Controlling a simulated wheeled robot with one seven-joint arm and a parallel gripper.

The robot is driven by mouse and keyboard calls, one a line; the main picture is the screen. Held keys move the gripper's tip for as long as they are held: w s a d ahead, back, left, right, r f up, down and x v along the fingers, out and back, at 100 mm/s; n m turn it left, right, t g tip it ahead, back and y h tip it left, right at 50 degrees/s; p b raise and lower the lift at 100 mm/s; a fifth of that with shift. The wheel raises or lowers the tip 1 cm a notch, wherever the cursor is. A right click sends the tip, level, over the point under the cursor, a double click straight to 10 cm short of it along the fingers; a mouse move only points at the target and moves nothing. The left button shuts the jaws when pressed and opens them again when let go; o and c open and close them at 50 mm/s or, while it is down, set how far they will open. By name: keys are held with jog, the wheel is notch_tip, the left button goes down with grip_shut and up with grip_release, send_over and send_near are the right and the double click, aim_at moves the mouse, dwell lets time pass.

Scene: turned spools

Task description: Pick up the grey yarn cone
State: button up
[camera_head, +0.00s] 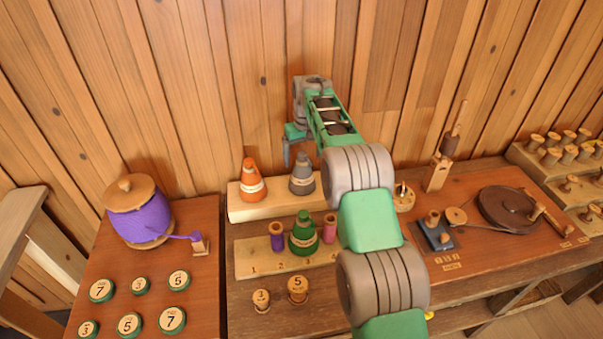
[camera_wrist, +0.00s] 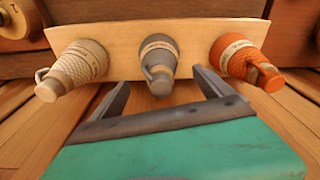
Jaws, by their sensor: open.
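The grey yarn cone (camera_head: 302,174) stands upright on a pale wooden shelf block (camera_head: 240,210), to the right of the orange cone (camera_head: 251,180) in the head view. In the wrist view the grey cone (camera_wrist: 159,62) is the middle of three cones, between a cream cone (camera_wrist: 78,66) and the orange cone (camera_wrist: 243,60). My gripper (camera_head: 294,152) is open and empty, above and behind the grey cone in the head view. In the wrist view its two fingers (camera_wrist: 163,88) point toward the grey cone and lie to either side of its tip. I cannot tell whether they touch it.
The orange and cream cones flank the grey one closely. A lower block (camera_head: 262,262) holds a green cone (camera_head: 303,236) with purple and pink spools beside it. A plank wall (camera_head: 230,90) stands close behind. A purple yarn pot (camera_head: 140,215) is at left, a wheel device (camera_head: 505,208) at right.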

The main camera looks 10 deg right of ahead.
aim_at(302, 166)
jog(key=f+p, duration=0.1)
jog(key=f, duration=0.1)
jog(key=w+f+p, duration=0.1)
jog(key=f, duration=0.2)
jog(key=shift+a+f, duration=0.1)
jog(key=shift+f, duration=0.25)
jog(key=shift+r, duration=0.1)
jog(key=c, duration=1.9)
